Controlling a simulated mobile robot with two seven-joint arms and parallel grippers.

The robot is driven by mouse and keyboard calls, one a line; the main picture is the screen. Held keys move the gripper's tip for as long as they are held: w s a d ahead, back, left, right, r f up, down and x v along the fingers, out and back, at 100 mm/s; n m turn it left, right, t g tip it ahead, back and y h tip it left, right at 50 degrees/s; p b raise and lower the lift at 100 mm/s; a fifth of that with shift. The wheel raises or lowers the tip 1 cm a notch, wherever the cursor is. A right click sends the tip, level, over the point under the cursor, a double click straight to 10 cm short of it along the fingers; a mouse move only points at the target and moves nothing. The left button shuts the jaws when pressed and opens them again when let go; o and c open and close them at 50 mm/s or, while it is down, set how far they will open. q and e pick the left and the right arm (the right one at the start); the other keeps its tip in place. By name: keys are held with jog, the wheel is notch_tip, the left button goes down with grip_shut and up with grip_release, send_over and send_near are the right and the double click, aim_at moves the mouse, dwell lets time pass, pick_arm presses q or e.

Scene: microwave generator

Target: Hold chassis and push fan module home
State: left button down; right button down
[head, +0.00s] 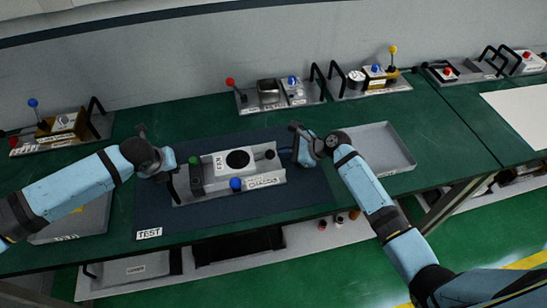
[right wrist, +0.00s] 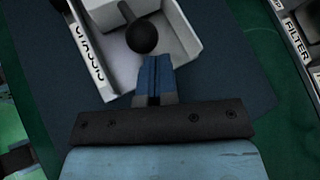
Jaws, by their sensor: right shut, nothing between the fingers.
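The chassis (head: 222,194), a light grey open tray, lies on the dark blue mat; its labelled wall shows in the right wrist view (right wrist: 84,52). The fan module (head: 220,163), a white box with a black round opening, sits inside it. My right gripper (head: 287,152) is at the chassis's right end. In the right wrist view its fingers (right wrist: 154,72) are shut and empty, just short of a black ball knob (right wrist: 141,36); I cannot tell if they touch it. My left gripper (head: 172,164) is by the chassis's left-end black handle; its grip is unclear.
A blue knob (head: 236,184) and a dark green knob (head: 194,160) stand at the chassis. An empty grey tray (head: 388,150) lies right of the mat (head: 300,200). Several labelled trays with parts line the back of the green table. The mat's front is clear.

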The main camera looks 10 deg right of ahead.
pick_arm(q)
jog(key=shift+s+f, duration=0.1)
jog(key=shift+f, duration=0.1)
pick_arm(e)
jog(key=shift+a, duration=1.1)
jog(key=shift+d+r, duration=1.35)
jog(key=shift+r, duration=0.1)
jog(key=v, duration=1.2)
